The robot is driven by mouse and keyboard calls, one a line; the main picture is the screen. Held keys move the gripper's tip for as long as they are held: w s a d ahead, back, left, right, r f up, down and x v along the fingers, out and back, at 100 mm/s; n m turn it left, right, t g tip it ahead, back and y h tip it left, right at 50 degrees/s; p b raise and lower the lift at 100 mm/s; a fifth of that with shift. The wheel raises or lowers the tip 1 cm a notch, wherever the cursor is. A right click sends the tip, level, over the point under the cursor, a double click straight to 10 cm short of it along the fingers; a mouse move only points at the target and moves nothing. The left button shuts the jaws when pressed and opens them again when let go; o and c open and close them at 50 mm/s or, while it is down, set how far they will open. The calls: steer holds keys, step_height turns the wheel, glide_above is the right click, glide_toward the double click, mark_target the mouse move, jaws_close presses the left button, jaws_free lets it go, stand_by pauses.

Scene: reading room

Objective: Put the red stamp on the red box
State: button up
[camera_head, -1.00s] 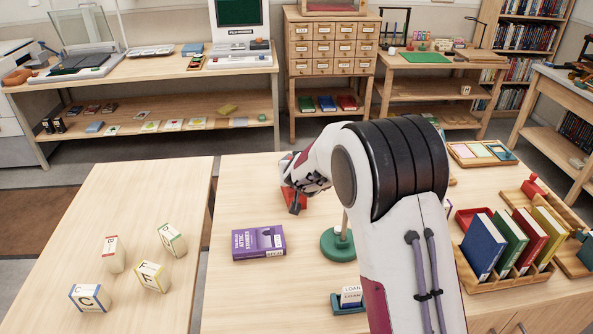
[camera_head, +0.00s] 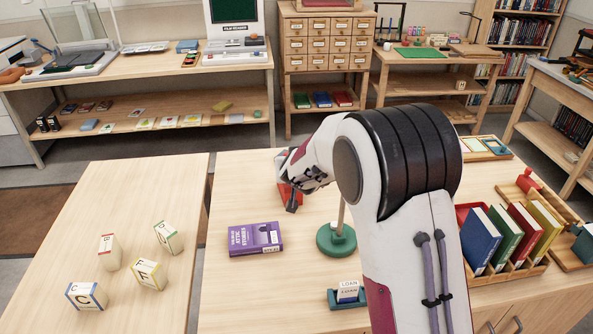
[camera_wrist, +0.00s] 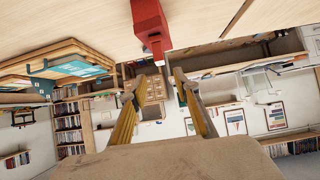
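A red block-like object (camera_head: 284,190) stands on the table at the far left of my arm, partly hidden behind my gripper (camera_head: 291,203). In the wrist view a red block with a narrower end piece (camera_wrist: 150,22) stands just ahead of the fingers; the picture is upside down. I cannot tell whether it is the stamp or the box. My gripper (camera_wrist: 160,88) is open, with nothing between its fingers. Another red piece with a knob (camera_head: 527,180) sits in a wooden tray at the right.
A blue holder with LOAN cards (camera_head: 347,294) is nearer. Books in a wooden rack (camera_head: 508,273) stand at the right. Lettered blocks (camera_head: 150,273) occupy the left table.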

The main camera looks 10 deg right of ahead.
steer(key=shift+r, duration=0.1)
steer(key=s+r+n+g+y, duration=0.1)
steer(key=s+r, duration=0.5)
steer(key=s, duration=0.4)
steer(key=s+r+g+y, duration=0.1)
steer(key=s+r, duration=0.6)
steer(key=s, duration=0.3)
steer(key=s+d+f+g, duration=0.1)
steer(key=s+d, duration=0.2)
steer(key=s, duration=0.6)
steer(key=s+d+f+g+h, duration=0.1)
steer(key=s+d, duration=0.1)
steer(key=s, duration=0.8)
steer(key=s+d+f+g, duration=0.1)
steer(key=s+d, duration=0.2)
steer(key=s, duration=0.7)
steer(key=shift+s+d+m+g+h, duration=0.25)
steer(key=shift+d+m+g+h, duration=0.05)
steer(key=shift+d+m+h, duration=0.1)
